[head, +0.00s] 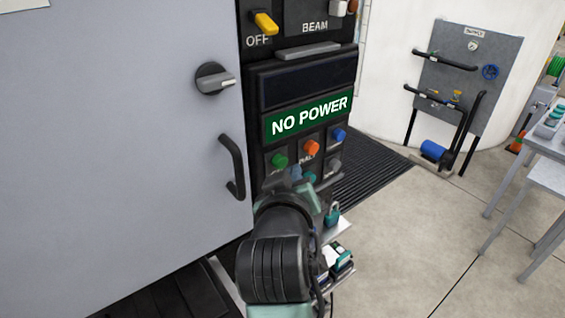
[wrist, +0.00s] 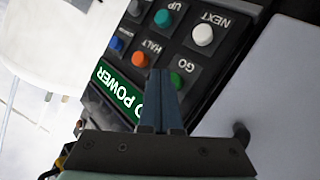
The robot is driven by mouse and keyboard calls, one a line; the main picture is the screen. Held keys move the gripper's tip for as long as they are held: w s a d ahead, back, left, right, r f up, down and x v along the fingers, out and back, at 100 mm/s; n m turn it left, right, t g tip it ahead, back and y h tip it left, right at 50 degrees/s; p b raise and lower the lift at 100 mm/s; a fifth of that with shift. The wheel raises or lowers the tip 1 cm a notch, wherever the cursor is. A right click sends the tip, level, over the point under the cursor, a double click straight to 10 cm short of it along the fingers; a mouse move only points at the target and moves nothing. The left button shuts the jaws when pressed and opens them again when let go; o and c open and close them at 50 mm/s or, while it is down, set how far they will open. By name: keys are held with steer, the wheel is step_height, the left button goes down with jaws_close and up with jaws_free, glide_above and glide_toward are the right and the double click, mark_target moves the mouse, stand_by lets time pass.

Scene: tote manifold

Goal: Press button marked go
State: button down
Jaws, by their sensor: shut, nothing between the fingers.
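The go button is a green round button (head: 279,160) on the dark control panel (head: 262,75), at the left of the upper button row. In the wrist view the green button (wrist: 176,80) has the label GO beside it and is partly covered by the fingertips. My gripper (wrist: 162,73) is shut and empty. Its tips appear close to the green button; contact cannot be told. In the head view my gripper (head: 297,175) is in front of the lower button row, just below and right of the green button, and hides part of that row.
An orange HALT button (head: 311,147) and a blue button (head: 338,134) are to the right of the green one. A white NEXT button (wrist: 202,35) and a teal UP button (wrist: 163,17) are close by. The display (head: 310,116) reads NO POWER. A black door handle (head: 233,168) sticks out left.

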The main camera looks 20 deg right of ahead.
steer(key=shift+w, duration=0.1)
steer(key=shift+w+a, duration=0.15)
steer(key=shift+w, duration=0.2)
steer(key=shift+w+a, duration=0.2)
steer(key=shift+w, duration=0.35)
stand_by(0.9)
steer(key=shift+s, duration=0.1)
steer(key=shift+s+d+p, duration=0.35)
steer(key=shift+s+p, duration=0.05)
steer(key=shift+s, duration=0.5)
steer(key=shift+s+d+p, duration=0.15)
steer(key=shift+s+d, duration=0.15)
steer(key=shift+s, duration=0.5)
steer(key=shift+s+d+p, duration=0.15)
steer(key=shift+s+d, duration=0.1)
steer(key=shift+s, duration=0.5)
steer(key=shift+s+d+p, duration=0.15)
steer(key=shift+s+d, duration=0.15)
steer(key=shift+s, duration=0.5)
